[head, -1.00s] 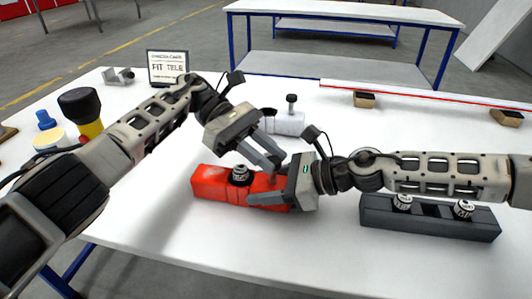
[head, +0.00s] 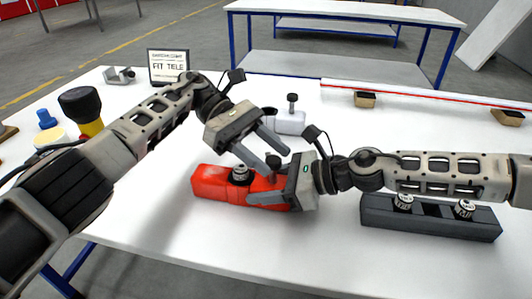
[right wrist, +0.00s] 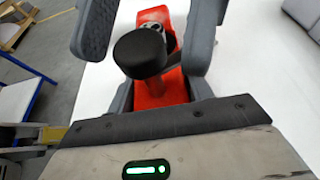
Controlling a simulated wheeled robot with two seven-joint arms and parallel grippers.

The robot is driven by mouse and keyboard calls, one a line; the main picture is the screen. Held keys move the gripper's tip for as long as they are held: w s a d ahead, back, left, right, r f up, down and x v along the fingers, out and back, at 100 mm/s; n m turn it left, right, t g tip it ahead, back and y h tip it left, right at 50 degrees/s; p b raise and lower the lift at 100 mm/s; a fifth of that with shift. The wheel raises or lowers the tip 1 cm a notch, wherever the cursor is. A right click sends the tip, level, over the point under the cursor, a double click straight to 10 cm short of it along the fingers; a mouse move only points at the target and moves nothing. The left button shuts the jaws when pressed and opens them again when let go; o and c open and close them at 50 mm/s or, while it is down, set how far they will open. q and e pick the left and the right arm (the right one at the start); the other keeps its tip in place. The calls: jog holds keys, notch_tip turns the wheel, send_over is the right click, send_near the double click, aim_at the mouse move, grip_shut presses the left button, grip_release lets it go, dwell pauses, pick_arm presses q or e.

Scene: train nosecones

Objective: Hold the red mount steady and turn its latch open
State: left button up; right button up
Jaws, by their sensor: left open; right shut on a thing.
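The red mount (head: 212,184) lies on the white table, with a silver-and-black round fitting (head: 240,174) on top. A black knob (head: 273,161), apparently the latch, stands near its right end; the right wrist view shows the knob (right wrist: 139,52) over the red body (right wrist: 160,92). My right gripper (head: 256,188) is shut on the mount from the right, its far finger largely hidden. My left gripper (head: 278,161) is open above the mount, its fingers on either side of the knob; I cannot tell whether they touch it.
A dark block (head: 430,217) with two round fittings lies to the right, below my right arm. A pale block (head: 290,122) with a black knob stands behind my left gripper. A yellow-and-black post (head: 84,110) and a sign (head: 168,66) stand at left.

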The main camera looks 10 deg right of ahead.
pick_arm(q)
notch_tip(320, 180, up, 10)
jog(key=shift+f, duration=0.2)
dwell(0.3)
jog(key=s+a+r+n+t+y, duration=0.1)
jog(key=s+n+t+y, duration=0.25)
jog(key=n+t, duration=0.4)
jog(key=s+a+r+n+t+y, duration=0.15)
jog(key=n+t+y, duration=0.3)
jog(key=n, duration=0.65)
jog(key=shift+m+h, duration=0.25)
jog(key=shift+h, duration=0.05)
jog(key=x, duration=1.2)
jog(key=shift+d, duration=0.1)
